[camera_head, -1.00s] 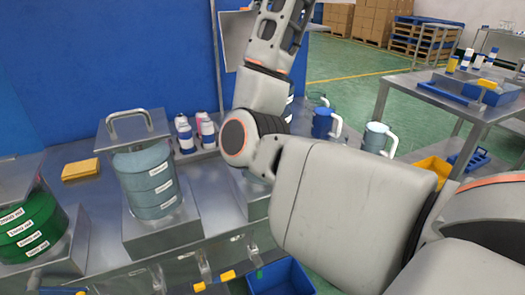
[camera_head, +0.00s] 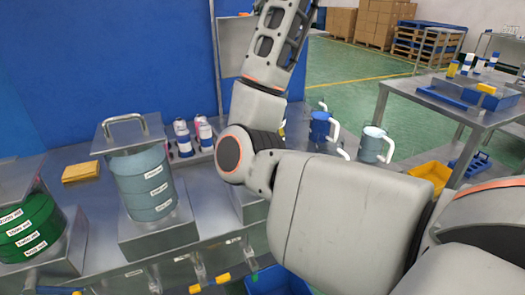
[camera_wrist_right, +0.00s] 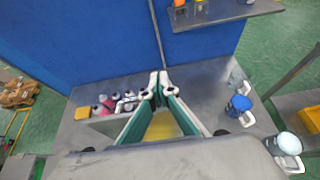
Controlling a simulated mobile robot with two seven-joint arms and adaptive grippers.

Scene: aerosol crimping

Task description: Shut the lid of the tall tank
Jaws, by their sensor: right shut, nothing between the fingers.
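A grey-blue tank (camera_head: 147,190) with white labels stands on a metal block in the head view. Its flat metal lid (camera_head: 108,143) with a looped handle lies over its top; I cannot tell whether it is fully seated. A green tank (camera_head: 28,222) under a similar plate is at the left edge. My right arm hides what stands to the right. In the right wrist view my right gripper (camera_wrist_right: 159,76) is shut and empty, with its fingertips together. A yellow surface (camera_wrist_right: 163,126) shows between its fingers. The gripper's fingertips are outside the head view, as is my left gripper.
A grey panel (camera_head: 232,42) stands upright behind my right arm. Several small bottles (camera_head: 183,139) stand at the back of the bench. A blue mug (camera_head: 319,127) and a pale mug (camera_head: 371,145) are to the right. A yellow block (camera_head: 81,172) lies at left.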

